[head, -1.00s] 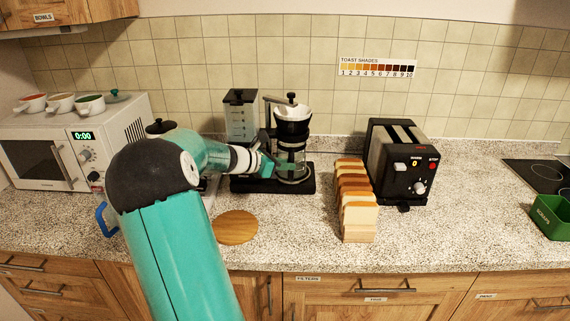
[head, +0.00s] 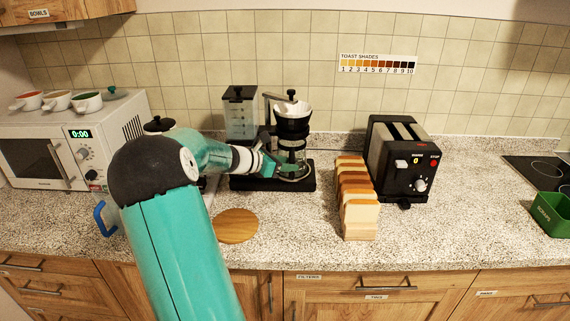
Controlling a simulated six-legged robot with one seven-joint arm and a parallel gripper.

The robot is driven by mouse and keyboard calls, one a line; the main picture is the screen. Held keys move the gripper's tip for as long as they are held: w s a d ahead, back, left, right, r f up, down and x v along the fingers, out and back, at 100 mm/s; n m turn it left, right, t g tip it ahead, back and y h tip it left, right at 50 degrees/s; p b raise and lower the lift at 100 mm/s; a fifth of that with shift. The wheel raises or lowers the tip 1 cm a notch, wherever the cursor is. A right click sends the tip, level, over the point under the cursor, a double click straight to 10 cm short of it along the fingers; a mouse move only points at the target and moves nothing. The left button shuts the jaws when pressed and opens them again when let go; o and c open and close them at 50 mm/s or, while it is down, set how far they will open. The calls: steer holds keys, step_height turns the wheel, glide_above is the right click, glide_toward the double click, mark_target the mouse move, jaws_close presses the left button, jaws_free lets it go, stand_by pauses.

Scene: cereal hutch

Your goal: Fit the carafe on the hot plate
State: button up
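The coffee maker (head: 240,183) stands at the back of the counter, with a clear water tank on the left and a filter basket (head: 292,122) on the right. The glass carafe (head: 296,166) is under the basket, over the hot plate at the right end of the base. I cannot tell whether it rests flat on the plate. My gripper (head: 276,158) is at the carafe's left side, where the handle would be. The fingers and handle are small and partly hidden, so I cannot see whether they are closed on it.
A round wooden board (head: 236,226) lies in front of the coffee maker. A rack of toast slices (head: 358,212) and a black toaster (head: 400,160) stand to the right. A microwave (head: 45,160) with cups on top is at the left.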

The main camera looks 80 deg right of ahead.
steer(key=v, duration=1.2)
